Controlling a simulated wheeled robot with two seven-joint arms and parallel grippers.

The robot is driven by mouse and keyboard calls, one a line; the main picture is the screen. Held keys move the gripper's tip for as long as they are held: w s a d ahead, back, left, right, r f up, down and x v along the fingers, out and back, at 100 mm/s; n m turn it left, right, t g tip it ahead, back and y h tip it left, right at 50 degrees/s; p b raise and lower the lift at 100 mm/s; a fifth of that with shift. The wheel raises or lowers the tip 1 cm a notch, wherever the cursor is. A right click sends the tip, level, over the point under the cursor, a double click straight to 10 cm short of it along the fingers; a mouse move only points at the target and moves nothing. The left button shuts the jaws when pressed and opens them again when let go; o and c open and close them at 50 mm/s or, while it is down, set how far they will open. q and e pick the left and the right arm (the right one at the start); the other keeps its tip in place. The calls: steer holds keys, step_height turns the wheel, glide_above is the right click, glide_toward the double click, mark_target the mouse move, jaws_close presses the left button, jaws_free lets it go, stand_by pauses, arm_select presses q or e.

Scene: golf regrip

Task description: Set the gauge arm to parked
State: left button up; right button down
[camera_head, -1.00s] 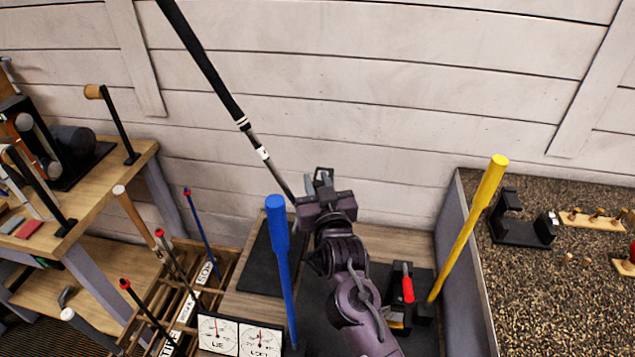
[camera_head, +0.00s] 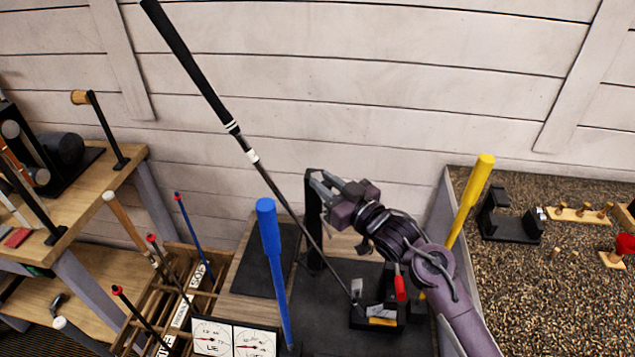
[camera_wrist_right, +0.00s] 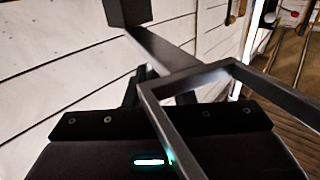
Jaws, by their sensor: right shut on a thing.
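The gauge (camera_head: 313,235) is a dark upright post on the black base plate in the head view, with a short dark arm at its top (camera_head: 313,174). My right gripper (camera_head: 318,188) is at the top of this post, its fingers pointing left, shut on the gauge arm. The fingers partly hide the arm. In the right wrist view a dark bar (camera_wrist_right: 160,52) with a block at its end and a grey rectangular frame cross in front of the gripper; which parts are fingers is unclear. My left gripper is not in view.
A golf club (camera_head: 212,98) leans up-left from a black fixture (camera_head: 378,316), its shaft passing close by the post. A blue handle (camera_head: 268,225) and a yellow handle (camera_head: 470,195) stand either side. Two dials (camera_head: 233,338) sit at the front. A club rack is left.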

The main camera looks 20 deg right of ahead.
steer(key=shift+w+d+r+n+g+y, duration=0.1)
steer(key=shift+d+n+g+y, duration=0.45)
steer(key=shift+y, duration=0.25)
steer(key=shift+w+d+n+g+y, duration=0.1)
steer(key=shift+d+n+g+y, duration=0.35)
steer(key=shift+n+y, duration=0.3)
steer(key=c, duration=1.3)
jaws_free()
steer(key=shift+o, duration=0.2)
steer(key=b+v, duration=0.2)
steer(key=v, duration=0.5)
steer(key=shift+s+d, duration=0.25)
